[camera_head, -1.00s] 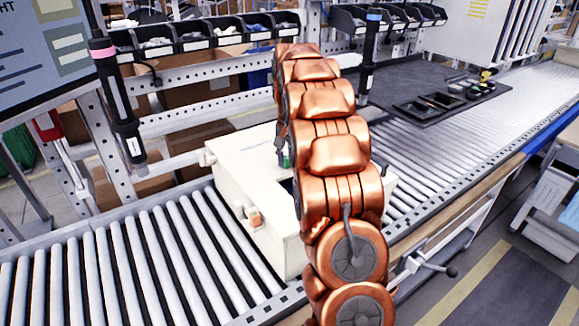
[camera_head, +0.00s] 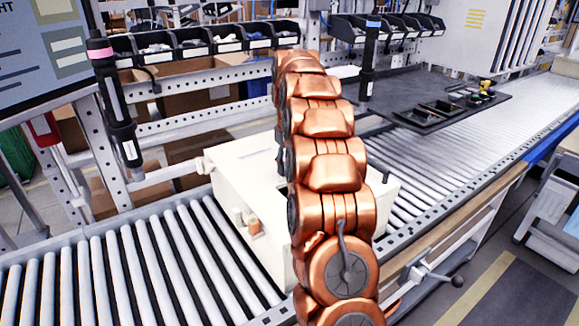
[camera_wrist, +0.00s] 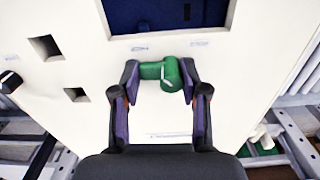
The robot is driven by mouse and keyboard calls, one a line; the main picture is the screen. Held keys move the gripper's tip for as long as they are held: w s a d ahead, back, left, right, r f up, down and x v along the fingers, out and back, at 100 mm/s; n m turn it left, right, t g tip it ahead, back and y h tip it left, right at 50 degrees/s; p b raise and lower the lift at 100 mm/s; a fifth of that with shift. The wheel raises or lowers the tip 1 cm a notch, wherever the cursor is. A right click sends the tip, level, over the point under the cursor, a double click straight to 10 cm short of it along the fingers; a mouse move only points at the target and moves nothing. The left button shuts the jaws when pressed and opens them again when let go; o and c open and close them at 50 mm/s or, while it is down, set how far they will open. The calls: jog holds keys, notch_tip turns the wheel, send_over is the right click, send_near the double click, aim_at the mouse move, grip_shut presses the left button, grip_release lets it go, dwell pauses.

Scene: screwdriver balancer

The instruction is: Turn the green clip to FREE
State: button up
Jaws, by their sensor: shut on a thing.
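In the wrist view, the green clip (camera_wrist: 170,72) sits on the white box face just below a rectangular opening. It has a bar and a thicker round end at right with a white mark. My gripper (camera_wrist: 160,82) has its two dark fingers at the clip's left and right ends, holding it. Small labels lie on the face above the clip to the left and right, too small to read. In the head view, my arm hides the clip and most of the gripper; the white box (camera_head: 237,165) stands on the rollers.
The box face has two square holes (camera_wrist: 46,47) and a dark knob (camera_wrist: 10,80) at left. The opening (camera_wrist: 165,14) is dark blue inside. In the head view, a black tray (camera_head: 440,112) lies behind at right. The rollers (camera_head: 130,265) at left are clear.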

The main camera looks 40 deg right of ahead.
jog(key=shift+n, duration=0.4)
jog(key=o, duration=1.1)
jog(key=shift+o, duration=0.2)
jog(key=shift+w+r, duration=0.1)
jog(key=shift+r, duration=3.7)
